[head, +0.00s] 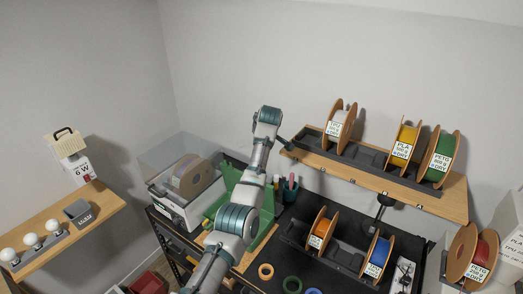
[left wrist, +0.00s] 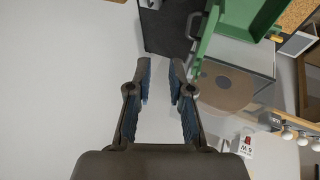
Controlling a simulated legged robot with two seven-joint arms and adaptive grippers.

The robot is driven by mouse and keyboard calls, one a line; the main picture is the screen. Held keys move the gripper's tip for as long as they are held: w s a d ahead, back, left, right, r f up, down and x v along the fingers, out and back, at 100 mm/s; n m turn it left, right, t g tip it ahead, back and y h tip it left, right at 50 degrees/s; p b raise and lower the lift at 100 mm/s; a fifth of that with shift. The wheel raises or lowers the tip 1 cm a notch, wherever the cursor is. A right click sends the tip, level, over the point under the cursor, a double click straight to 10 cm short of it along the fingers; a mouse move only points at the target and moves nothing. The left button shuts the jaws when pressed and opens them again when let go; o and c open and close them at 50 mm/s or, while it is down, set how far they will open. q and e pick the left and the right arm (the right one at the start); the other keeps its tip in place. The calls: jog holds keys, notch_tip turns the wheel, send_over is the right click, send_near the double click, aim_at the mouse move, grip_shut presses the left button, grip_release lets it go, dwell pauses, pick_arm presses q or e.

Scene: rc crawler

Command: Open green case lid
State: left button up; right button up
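The green case (head: 262,242) is on the dark workbench, partly hidden behind my left arm. Its green panels stand at an angle to each other, so it looks open. In the left wrist view the case (left wrist: 246,14) is at the top right, with a narrow green panel (left wrist: 204,38) along its left side. My left gripper (left wrist: 161,70) is open and empty, with a gap between its fingertips. The green panel is to the right of the fingers and apart from them. In the head view the gripper is seen only in part. My right gripper is in neither view.
A clear bin with a spool (head: 190,175) stands left of the case. A cup of pens (head: 290,188) is to its right. Tape rings (head: 266,271) lie at the front.

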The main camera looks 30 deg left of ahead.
pick_arm(q)
jog(key=shift+s+d+r, duration=0.1)
jog(key=shift+d+r, duration=0.25)
jog(key=shift+r, duration=0.35)
jog(key=v, duration=1.1)
jog(key=shift+d+r, duration=0.2)
jog(key=shift+r, duration=0.2)
